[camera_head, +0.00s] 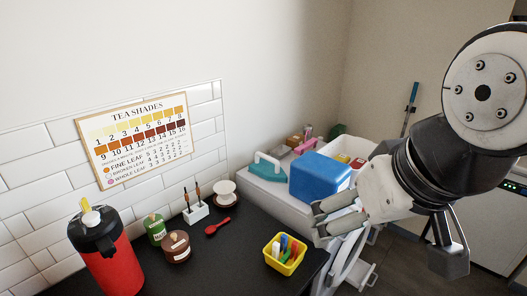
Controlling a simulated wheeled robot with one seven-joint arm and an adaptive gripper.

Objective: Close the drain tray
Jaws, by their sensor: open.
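My gripper (390,238) is at the right of the view, beyond the round white arm joint. Its fingers look spread, one to the left by the blue box and one hanging lower right, with nothing seen between them. I cannot clearly make out a drain tray. Pale parts of a white unit (342,262) show below the left finger, beside the counter's right end. My arm and gripper cover much of that area, so I cannot tell how any tray there stands.
The dark counter (225,265) holds a red flask (108,262), a yellow caddy (285,254), jars and a red spoon (217,226). A blue box (320,178) and a white bin (345,147) stand close to my gripper. Dark floor shows at lower right.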

